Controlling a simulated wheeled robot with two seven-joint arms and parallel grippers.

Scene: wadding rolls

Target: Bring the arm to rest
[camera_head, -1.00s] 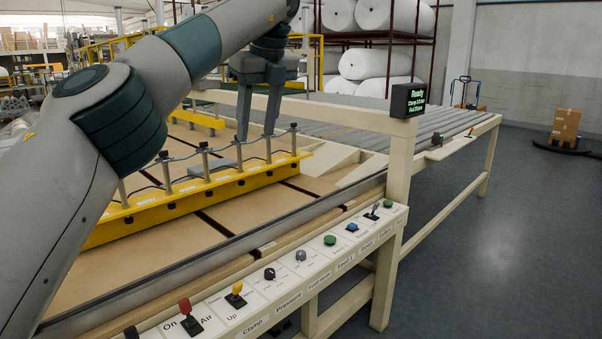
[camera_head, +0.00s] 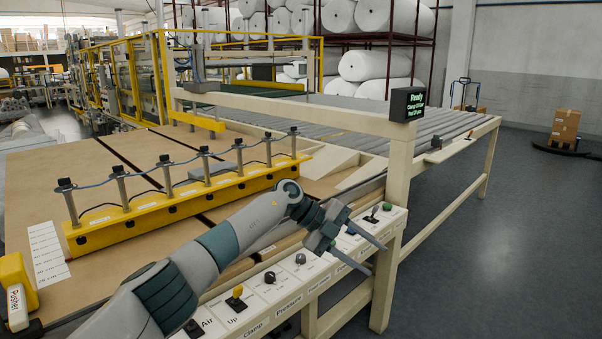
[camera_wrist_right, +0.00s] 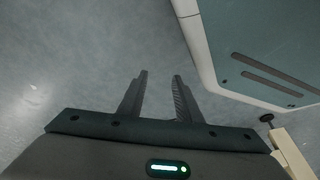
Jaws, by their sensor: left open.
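My left arm comes in from the bottom left of the head view and lies low across the front of the machine. Its gripper (camera_head: 378,263) is open and empty, in front of the control panel (camera_head: 262,312) near its right part. The fingers point down and to the right. The arm hides part of the panel and the table's front edge. My right gripper (camera_wrist_right: 161,75) shows only in the right wrist view, fingers apart with nothing between them, above grey floor.
A yellow clamp bar (camera_head: 185,205) with several posts spans the tan table (camera_head: 30,165). A lit "Ready" display (camera_head: 407,103) sits on the cream frame. A yellow "Pusher" box (camera_head: 17,290) is at far left.

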